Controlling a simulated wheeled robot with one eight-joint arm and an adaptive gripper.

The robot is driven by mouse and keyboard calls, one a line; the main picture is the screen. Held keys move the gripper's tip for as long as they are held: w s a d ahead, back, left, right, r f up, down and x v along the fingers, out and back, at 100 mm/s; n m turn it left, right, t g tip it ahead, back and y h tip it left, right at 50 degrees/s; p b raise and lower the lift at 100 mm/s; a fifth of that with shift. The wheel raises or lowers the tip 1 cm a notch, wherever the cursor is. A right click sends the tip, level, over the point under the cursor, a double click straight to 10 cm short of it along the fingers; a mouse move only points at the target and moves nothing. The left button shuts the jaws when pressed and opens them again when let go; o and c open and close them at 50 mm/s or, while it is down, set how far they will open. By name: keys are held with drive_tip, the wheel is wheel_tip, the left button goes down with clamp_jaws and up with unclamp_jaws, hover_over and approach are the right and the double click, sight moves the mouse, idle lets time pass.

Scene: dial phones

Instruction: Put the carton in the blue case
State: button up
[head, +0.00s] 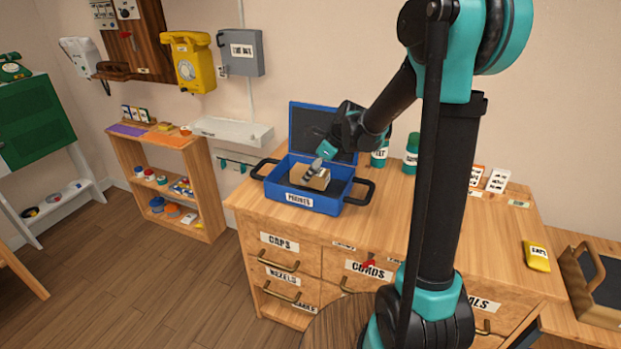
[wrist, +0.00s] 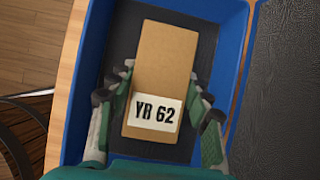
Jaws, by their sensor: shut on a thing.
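The blue case (head: 303,202) stands with its lid up at the back left of the wooden dresser top, labelled PHONES. The tan carton (head: 312,178) is within the case's open walls. In the wrist view the carton (wrist: 157,70) bears a white label reading YR 62 and lies over the dark floor of the blue case (wrist: 78,95). My gripper (head: 318,168) reaches down into the case. In the wrist view its fingers (wrist: 158,100) are on both long sides of the carton, shut on it. Whether the carton's underside touches the case floor I cannot tell.
Green canisters (head: 411,153) stand right of the case, near my arm. A yellow packet (head: 537,256) lies at the dresser's right end. The middle of the dresser top (head: 385,215) is mostly clear. The case's raised lid (head: 309,125) and black side handles bound the gripper's space.

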drive_tip(key=shift+f, duration=1.1)
drive_tip(key=shift+f, duration=0.15)
drive_tip(key=o, duration=1.3)
drive_tip(key=v, duration=1.2)
drive_tip(key=shift+r, duration=0.2)
